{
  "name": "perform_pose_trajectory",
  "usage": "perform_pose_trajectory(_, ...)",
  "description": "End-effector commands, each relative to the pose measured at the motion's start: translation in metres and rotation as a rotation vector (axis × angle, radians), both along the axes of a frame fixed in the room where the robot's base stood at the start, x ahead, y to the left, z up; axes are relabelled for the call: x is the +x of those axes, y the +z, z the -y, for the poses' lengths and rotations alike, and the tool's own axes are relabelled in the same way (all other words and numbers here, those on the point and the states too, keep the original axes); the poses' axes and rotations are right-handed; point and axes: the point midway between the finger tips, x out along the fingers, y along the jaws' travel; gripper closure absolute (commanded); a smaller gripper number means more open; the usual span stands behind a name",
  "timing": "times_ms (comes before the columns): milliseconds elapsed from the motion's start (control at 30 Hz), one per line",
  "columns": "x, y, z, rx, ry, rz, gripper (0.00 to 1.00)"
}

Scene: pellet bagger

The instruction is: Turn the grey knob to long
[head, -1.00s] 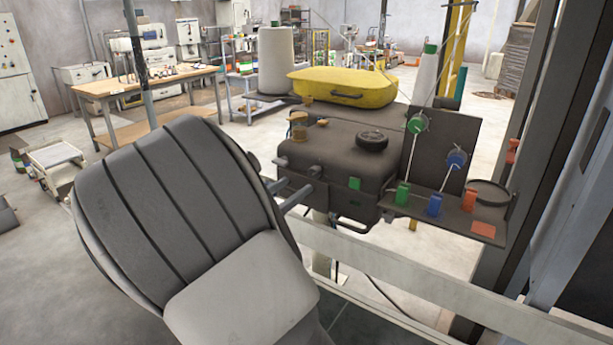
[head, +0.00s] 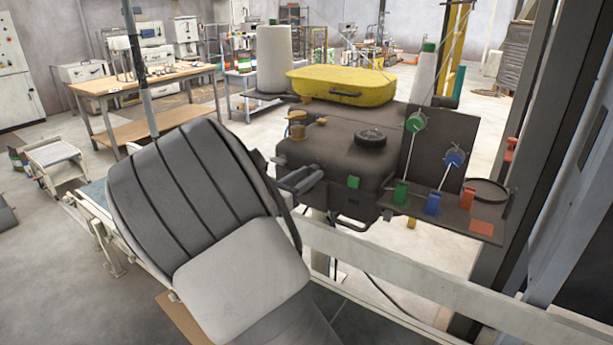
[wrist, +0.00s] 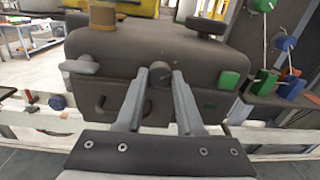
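The dark grey knob (wrist: 160,74) is on the front face of the dark machine body (wrist: 120,60), near the centre of the wrist view. My gripper (wrist: 160,72) is open, its two grey fingers pointing at that face with the knob between their tips. A gap seems to show on both sides of the knob; I cannot tell whether a finger touches it. In the head view my gripper (head: 303,180) is at the machine's left front, and the knob is hidden there. No lettering is readable around the knob.
A light grey lever (wrist: 80,66) sticks out left of my fingers. A green block (wrist: 229,80) is to their right. A black round cap (head: 370,138) tops the machine. A shelf with coloured clips (head: 432,203) stands right. A pale rail (head: 400,270) runs in front.

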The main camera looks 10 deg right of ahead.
Motion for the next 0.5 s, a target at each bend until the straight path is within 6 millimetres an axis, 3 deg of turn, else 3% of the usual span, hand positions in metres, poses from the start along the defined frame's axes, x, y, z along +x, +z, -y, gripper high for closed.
perform_pose_trajectory(33,-0.0001,0.0,-0.0001,0.0,0.0,0.0,0.86)
perform_pose_trajectory(100,-0.0001,0.0,-0.0001,0.0,0.0,0.0,0.98)
perform_pose_trajectory(133,-0.0001,0.0001,-0.0001,0.0,0.0,0.0,1.0)
perform_pose_trajectory(500,-0.0001,-0.0011,0.0,0.024,0.0,0.024,1.0)
